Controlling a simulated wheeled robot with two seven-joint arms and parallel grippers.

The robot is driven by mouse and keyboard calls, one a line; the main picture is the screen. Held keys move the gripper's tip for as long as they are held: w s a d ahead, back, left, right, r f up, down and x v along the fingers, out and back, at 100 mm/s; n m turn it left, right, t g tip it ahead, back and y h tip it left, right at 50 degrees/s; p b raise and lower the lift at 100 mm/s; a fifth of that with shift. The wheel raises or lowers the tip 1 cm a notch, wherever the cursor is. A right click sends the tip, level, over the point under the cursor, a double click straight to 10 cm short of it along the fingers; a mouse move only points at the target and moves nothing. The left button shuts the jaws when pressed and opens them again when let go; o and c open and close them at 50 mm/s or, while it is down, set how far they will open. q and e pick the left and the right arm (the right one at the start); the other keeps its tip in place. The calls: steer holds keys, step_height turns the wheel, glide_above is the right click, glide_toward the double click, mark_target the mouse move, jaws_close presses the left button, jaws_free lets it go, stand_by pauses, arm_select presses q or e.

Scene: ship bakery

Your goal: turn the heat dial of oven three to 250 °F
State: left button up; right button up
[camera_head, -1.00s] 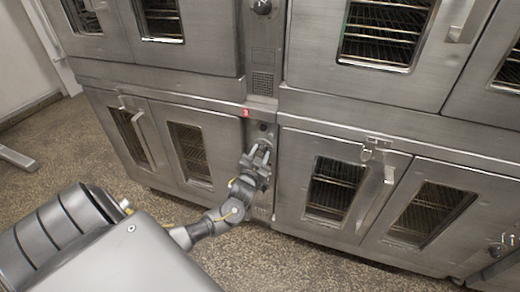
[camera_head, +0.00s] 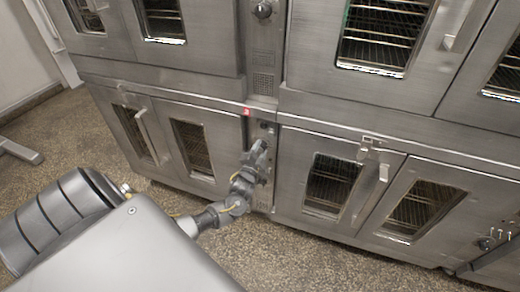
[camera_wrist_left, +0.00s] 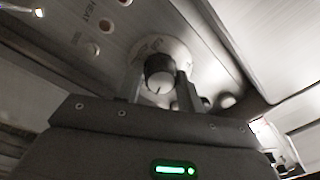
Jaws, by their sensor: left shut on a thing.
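Oven three is marked by a red tag (camera_head: 247,112) at the top of its narrow control panel, low between two lower ovens. My left gripper (camera_head: 257,151) is at this panel and hides the dial in the head view. In the left wrist view the heat dial (camera_wrist_left: 159,72) is a round dark knob with a pale scale plate (camera_wrist_left: 177,50) behind it. The fingers of my left gripper (camera_wrist_left: 160,88) are on either side of the knob, shut on it. The scale figures are too blurred to read. My right gripper is not in view.
A small panel with the word HEAT (camera_wrist_left: 90,14) and round lamps or buttons lies beside the dial. An upper oven's dark knob (camera_head: 263,9) is above. Oven doors with handles (camera_head: 376,190) flank the panel. Speckled floor (camera_head: 290,262) is open in front.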

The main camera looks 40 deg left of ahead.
arm_select(q)
steer(key=shift+w+a+r, duration=0.1)
steer(key=shift+r, duration=0.2)
steer(key=o, duration=0.7)
steer(key=shift+c, duration=0.2)
steer(key=shift+o, duration=1.4)
steer(key=shift+f, duration=0.2)
steer(key=v, duration=1)
steer(key=shift+s+d, duration=0.25)
steer(key=shift+s, duration=0.1)
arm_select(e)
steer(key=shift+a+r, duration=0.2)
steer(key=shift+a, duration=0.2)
arm_select(q)
steer(key=shift+f, duration=0.1)
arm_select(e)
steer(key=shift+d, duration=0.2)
arm_select(q)
steer(key=shift+p, duration=0.3)
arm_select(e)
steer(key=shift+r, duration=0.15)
